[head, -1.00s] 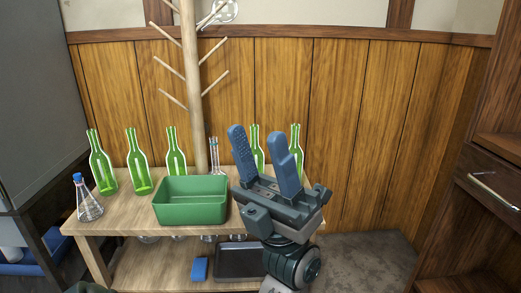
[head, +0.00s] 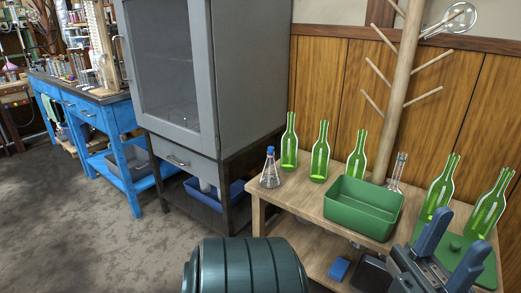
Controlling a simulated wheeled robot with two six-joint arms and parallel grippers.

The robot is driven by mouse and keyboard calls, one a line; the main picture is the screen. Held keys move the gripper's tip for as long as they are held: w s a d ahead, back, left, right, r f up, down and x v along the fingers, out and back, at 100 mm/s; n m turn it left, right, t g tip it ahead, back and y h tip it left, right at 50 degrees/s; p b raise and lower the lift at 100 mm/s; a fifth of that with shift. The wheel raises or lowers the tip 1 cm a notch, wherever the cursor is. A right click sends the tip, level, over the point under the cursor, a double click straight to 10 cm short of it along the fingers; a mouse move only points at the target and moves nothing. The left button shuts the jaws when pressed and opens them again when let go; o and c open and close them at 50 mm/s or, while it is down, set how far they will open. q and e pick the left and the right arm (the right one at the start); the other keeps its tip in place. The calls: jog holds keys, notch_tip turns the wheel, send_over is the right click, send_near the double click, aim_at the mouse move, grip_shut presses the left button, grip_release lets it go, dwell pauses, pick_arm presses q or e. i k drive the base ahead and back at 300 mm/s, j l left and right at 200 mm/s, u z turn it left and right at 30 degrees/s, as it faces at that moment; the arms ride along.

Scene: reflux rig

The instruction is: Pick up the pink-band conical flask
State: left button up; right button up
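I cannot make out a pink band on any flask for certain. A small pinkish, cone-like vessel (head: 10,70) is far off at the left edge, too small to tell whether it is the flask. A clear conical flask with a blue top (head: 270,172) stands upright at the left end of the wooden table, with no pink band visible.
The wooden table (head: 292,200) holds a green bin (head: 363,207), several green bottles (head: 320,153) and a glass flask (head: 397,173). A grey cabinet (head: 182,145) stands between it and a blue bench (head: 70,96) with glassware. The floor at left is clear.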

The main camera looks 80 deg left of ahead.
aim_at(269, 178)
jog(key=u, duration=2.55)
